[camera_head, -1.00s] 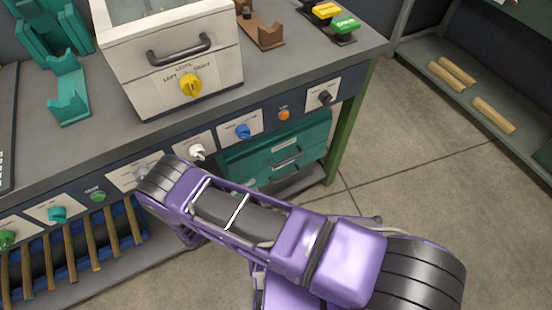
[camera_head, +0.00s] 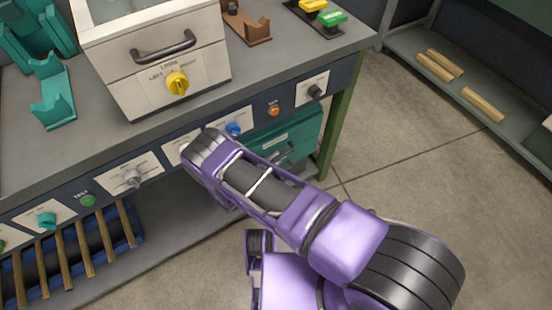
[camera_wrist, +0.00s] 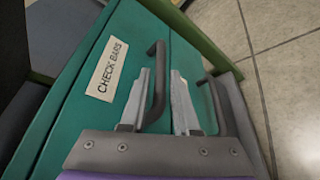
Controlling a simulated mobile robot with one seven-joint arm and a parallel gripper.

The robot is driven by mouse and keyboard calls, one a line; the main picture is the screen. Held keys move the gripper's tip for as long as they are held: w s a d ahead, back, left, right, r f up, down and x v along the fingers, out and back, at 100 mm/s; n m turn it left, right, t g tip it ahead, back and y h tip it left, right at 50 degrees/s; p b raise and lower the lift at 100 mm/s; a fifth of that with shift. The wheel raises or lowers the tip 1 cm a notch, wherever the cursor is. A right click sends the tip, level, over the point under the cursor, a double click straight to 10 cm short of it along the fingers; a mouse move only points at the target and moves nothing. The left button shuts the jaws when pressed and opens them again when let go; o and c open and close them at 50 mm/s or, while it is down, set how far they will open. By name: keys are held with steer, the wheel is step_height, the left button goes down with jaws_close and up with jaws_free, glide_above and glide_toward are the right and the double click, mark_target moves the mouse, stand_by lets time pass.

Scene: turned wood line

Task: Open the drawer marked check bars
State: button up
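The green drawer marked CHECK BARS (camera_wrist: 74,88) fills the left of the wrist view, with its pale label (camera_wrist: 107,68) readable. Its dark bar handle (camera_wrist: 159,76) stands out from the front, which looks shut. My gripper (camera_wrist: 160,72) is open, with one finger on each side of this handle in the picture. I cannot tell whether a finger touches it. In the head view the green drawer unit (camera_head: 291,128) shows under the bench, partly behind my arm; my fingers are hidden there.
A second dark handle (camera_wrist: 216,105) is just right of my right finger. The bench (camera_head: 95,146) has knobs along its front, including a blue one (camera_head: 234,128), and a green leg (camera_head: 341,125) beside the drawers. Open floor lies to the right.

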steer(key=shift+w+d+f, duration=0.1)
steer(key=shift+w+d, duration=0.2)
steer(key=shift+w, duration=0.1)
jaws_close()
stand_by(1.3)
